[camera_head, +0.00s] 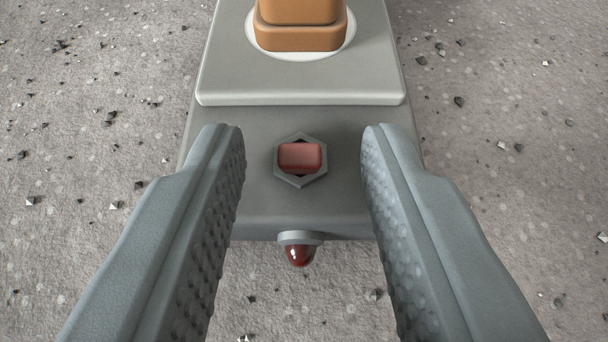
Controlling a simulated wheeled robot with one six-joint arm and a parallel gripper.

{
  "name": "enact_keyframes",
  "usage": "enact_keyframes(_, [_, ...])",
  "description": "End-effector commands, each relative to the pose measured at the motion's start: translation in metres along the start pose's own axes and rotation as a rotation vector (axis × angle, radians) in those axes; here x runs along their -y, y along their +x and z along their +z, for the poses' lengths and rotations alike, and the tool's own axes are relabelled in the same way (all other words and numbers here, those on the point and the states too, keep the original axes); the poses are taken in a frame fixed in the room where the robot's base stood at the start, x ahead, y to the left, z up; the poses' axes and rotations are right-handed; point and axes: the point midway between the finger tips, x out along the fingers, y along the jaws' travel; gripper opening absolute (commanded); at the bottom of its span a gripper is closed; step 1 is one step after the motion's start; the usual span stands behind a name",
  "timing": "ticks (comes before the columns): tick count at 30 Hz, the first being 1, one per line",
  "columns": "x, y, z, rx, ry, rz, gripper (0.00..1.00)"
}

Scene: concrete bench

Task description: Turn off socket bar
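The grey socket bar (250,203) lies on the bench, running from the middle of the view out past the top edge. A red switch (300,157) sits in a hexagonal bezel near its close end. A dark red lamp (299,255) sticks out from that end; I cannot tell if it is lit. My gripper (302,140) is open and empty. Its two fingers stand apart, one left and one right of the switch, and neither touches it. The fingers appear over the two sides of the bar; their height above it is hard to tell.
An orange-brown plug (300,28) sits in a round white socket on the bar's raised lighter plate (300,88), cut off by the top edge. The concrete bench (90,250) on both sides is open, with only small dark and pale stone chips scattered on it.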

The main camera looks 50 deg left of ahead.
Motion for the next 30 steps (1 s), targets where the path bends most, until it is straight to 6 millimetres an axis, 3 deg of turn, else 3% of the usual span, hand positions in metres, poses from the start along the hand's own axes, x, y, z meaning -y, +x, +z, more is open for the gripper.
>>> enact_keyframes(7, [0.000, -0.003, 0.000, 0.000, -0.001, 0.000, 0.34])
enact_keyframes(11, [0.000, -0.015, -0.001, -0.001, -0.001, 0.002, 0.34])
enact_keyframes(30, [-0.001, -0.136, 0.000, -0.001, 0.000, 0.003, 0.34])
